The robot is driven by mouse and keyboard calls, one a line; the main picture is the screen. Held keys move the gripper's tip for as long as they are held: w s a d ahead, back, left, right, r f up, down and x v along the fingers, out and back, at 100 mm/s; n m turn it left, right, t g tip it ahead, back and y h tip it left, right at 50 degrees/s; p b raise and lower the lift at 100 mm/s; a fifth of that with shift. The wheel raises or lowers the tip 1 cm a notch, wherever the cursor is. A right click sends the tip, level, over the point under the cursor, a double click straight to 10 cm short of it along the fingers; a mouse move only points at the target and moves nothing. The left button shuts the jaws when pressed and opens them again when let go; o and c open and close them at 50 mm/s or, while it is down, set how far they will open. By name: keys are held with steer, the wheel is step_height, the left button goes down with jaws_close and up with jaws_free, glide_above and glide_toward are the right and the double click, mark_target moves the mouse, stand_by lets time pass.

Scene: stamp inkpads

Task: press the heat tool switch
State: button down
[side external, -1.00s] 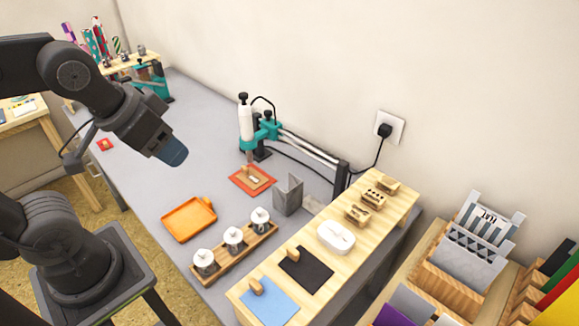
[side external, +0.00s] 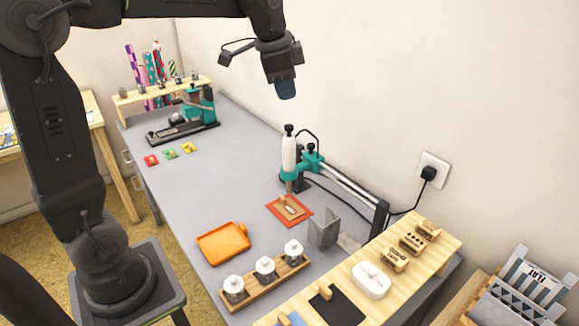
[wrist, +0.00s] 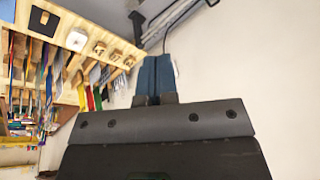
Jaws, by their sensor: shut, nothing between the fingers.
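The heat tool (side external: 289,155) is a white upright cylinder with a black top, held in a teal clamp on a stand at the back of the grey table. Its switch is too small to make out for certain. Below its tip lies a brown piece on an orange-red square (side external: 290,210). My gripper (side external: 286,92) is shut and empty, high above the table, above and behind the heat tool in the picture. Its blue fingers (wrist: 155,75) lie together in the wrist view, against the wall. The heat tool body cannot be made out there.
A metal rail (side external: 345,190) runs right from the heat tool. A grey bracket (side external: 323,228) stands in front. An orange tray (side external: 223,243), a rack of white-topped jars (side external: 265,268) and a wooden shelf (side external: 450,245) are nearby. A black plug (side external: 428,173) sits in the wall outlet.

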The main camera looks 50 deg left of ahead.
steer(key=w+a+f+m+g, duration=0.1)
steer(key=w+a+f+m, duration=0.25)
steer(key=w+a, duration=0.5)
steer(key=w+a+f+m+g+h, duration=0.1)
steer(key=w+a+f+m, duration=0.2)
steer(key=a+f, duration=0.4)
steer(key=w+a+f+m+g+h, duration=0.1)
steer(key=w+a+f+m, duration=0.3)
steer(key=f, duration=0.9)
steer(key=a+m, duration=0.1)
steer(key=a, duration=0.2)
steer(key=shift+w+a, duration=0.25)
steer(key=shift+w, duration=0.05)
steer(key=shift+f, duration=0.15)
steer(key=d+f, duration=0.1)
steer(key=f, duration=0.3)
steer(key=d+f, duration=0.1)
steer(key=f, duration=0.4)
steer(key=d+f, duration=0.1)
steer(key=f, duration=0.3)
steer(key=shift+f, duration=0.25)
